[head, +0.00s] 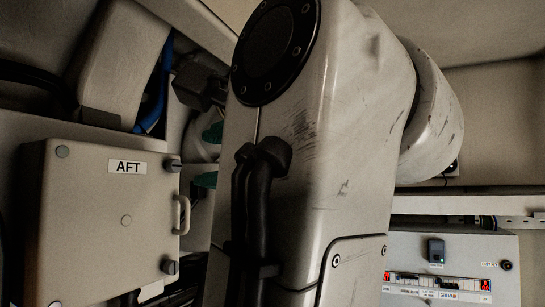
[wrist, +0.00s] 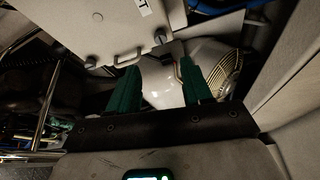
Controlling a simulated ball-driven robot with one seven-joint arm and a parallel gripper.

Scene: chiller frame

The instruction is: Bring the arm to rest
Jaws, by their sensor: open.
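My gripper (wrist: 156,92) shows in the wrist view with two green fingers spread apart and nothing between them. A rounded white body with a ribbed, brass-coloured end (wrist: 226,72) lies beyond the fingers. In the head view my pale, scuffed arm fills the middle and hides much of what is behind it. Green parts of the gripper (head: 208,157) show just left of the arm, partly hidden by it.
A beige box marked AFT (head: 95,215), with a handle and knobs, stands at the left, close to the gripper. Blue and black cables (head: 156,90) run above it. A panel with red displays (head: 440,284) is at the lower right. Metal rails (wrist: 48,95) are left in the wrist view.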

